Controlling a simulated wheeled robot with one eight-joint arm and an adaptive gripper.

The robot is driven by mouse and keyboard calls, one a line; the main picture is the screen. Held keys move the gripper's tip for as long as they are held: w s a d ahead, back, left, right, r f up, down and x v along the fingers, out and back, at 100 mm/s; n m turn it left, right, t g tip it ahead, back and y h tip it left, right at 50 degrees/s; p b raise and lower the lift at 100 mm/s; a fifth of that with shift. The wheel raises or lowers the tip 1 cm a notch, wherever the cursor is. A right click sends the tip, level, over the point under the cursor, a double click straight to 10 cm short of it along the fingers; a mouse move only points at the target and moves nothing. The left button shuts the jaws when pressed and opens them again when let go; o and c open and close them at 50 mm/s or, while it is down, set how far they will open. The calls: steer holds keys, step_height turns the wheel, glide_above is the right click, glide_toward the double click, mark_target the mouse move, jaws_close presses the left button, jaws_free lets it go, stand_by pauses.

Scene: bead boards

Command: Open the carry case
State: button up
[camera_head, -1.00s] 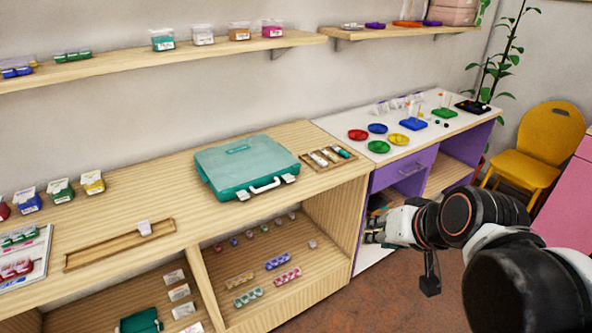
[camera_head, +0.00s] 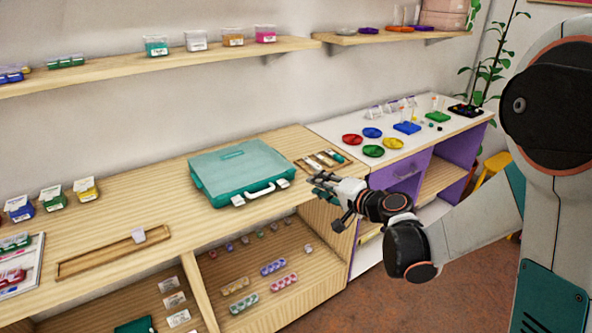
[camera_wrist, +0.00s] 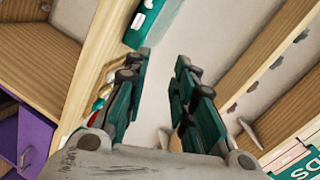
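The teal carry case (camera_head: 240,170) lies flat on the wooden counter in the head view, with its lid shut. My gripper (camera_head: 316,184) is to the right of the case's front right corner, near the counter's front edge, apart from the case. In the wrist view its two dark teal fingers (camera_wrist: 158,90) are spread with nothing between them.
A small wooden tray with tubes (camera_head: 322,160) lies right of the case, close behind my gripper. The white table (camera_head: 345,127) holds coloured dishes. A shelf (camera_head: 200,60) hangs above.

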steer(key=w+f+m+t, duration=0.2)
steer(key=w+f+m, duration=0.15)
steer(key=f, duration=0.35)
steer(key=y+b, duration=0.1)
steer(key=b, duration=0.1)
glide_toward(293, 172)
steer(key=shift+m+t, duration=0.25)
steer(key=shift+t, duration=0.15)
steer(key=x, duration=0.7)
steer(key=shift+a+f, duration=0.15)
steer(key=shift+f, duration=0.2)
steer(key=shift+w+a+r, duration=0.1)
steer(key=shift+w+a, duration=0.25)
steer(key=shift+w, duration=0.1)
jaws_close()
